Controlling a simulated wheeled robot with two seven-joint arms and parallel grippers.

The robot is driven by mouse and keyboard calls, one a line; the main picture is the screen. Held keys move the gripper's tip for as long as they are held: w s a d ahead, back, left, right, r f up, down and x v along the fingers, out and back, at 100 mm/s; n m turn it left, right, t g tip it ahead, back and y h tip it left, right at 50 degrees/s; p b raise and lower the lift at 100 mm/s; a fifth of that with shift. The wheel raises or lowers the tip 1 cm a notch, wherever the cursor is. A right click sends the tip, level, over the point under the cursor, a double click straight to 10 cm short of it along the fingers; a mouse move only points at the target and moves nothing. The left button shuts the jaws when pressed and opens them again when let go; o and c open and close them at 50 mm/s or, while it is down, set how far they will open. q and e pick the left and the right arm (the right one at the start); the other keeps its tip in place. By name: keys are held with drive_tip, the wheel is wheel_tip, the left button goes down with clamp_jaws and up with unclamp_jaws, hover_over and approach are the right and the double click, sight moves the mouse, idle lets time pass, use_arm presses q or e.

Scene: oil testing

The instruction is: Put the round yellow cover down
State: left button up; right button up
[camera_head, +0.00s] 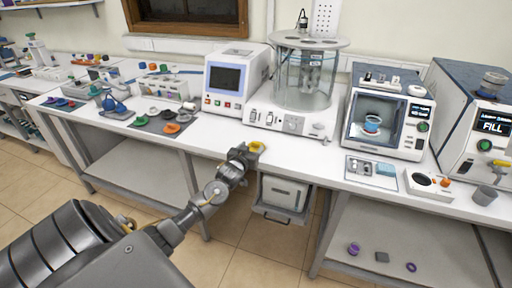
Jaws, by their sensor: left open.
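The round yellow cover (257,147) is at the front edge of the white bench, below the machine with the glass cylinder. My left gripper (247,153) reaches in from the lower left and is open, with its fingertips right at the cover. The fingers hide part of the cover's near left side. I cannot tell whether the cover rests fully on the bench top or whether a finger still touches it. My right gripper is not in view.
The glass-cylinder machine (292,118) stands behind the cover, and a screen device (234,80) is to its left. A dark mat (160,125) with coloured caps lies further left. A grey drawer box (284,193) hangs under the bench. Bare bench top lies left of the cover.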

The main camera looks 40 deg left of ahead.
sight(255, 144)
use_arm(q)
drive_tip(key=shift+w+a+r, duration=0.1)
drive_tip(key=shift+w, duration=0.35)
drive_tip(key=x, duration=0.2)
drive_tip(key=p+x, duration=0.1)
drive_tip(key=x, duration=0.1)
drive_tip(key=shift+w+f, duration=0.15)
drive_tip(key=shift+f, duration=0.1)
drive_tip(key=shift+c, duration=0.8)
drive_tip(key=c, duration=1)
